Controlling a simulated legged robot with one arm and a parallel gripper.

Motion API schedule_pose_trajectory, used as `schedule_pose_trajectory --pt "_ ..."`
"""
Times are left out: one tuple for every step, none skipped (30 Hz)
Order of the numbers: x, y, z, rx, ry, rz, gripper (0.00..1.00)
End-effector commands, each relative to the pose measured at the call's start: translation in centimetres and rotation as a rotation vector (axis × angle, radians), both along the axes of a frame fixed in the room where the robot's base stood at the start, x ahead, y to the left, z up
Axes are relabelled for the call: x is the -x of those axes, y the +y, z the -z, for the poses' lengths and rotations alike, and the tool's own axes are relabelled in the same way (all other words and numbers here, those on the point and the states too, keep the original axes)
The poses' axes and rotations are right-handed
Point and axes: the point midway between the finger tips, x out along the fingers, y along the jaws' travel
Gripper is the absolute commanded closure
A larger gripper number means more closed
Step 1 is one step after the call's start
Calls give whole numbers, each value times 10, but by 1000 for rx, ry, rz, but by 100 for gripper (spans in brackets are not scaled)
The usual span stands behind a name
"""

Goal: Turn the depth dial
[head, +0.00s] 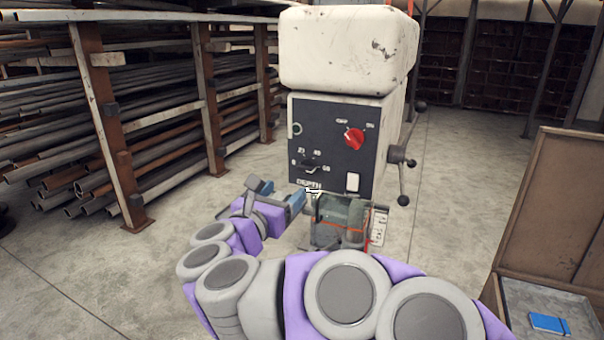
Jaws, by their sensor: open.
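The depth dial (311,167) is a small dark knob with a number scale around it. It sits low on the left of the dark front panel (338,122) of a worn cream machine (340,48). My gripper (285,190) is open and empty, just below and left of the dial, apart from it as far as I can tell. Its blue-tipped fingers point toward the panel. A label plate (308,185) shows just under the dial. The exact gap between fingertips and panel is hard to judge.
A handle with knobs (402,160) sticks out on the machine's right. A green-grey part (338,215) is below. Pipe racks (105,110) stand left; a wooden cabinet (552,200) stands right.

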Motion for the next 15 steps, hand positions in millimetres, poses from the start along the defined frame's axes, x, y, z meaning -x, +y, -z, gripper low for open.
schedule_pose_trajectory --pt "-10 -3 2 1 0 3 30" --pt "-16 -5 2 2 1 4 30" --pt "-23 -8 1 4 -1 4 30" --pt "-28 -9 1 4 -1 2 30" --pt "-34 -10 1 4 -1 2 30" --pt "-42 -13 1 5 -1 4 30" --pt "-48 -15 1 5 -1 5 30" --pt "-53 -16 1 6 -1 3 30" --pt "-60 -19 2 6 0 0 30" --pt "-65 -21 2 5 0 1 30" --pt "-70 -23 1 4 0 3 30" --pt "-77 -26 1 3 -2 2 30" --pt "-81 -28 0 2 -2 1 30" --pt "-85 -29 0 2 -2 0 30" --pt "-90 -31 1 3 -1 1 30"
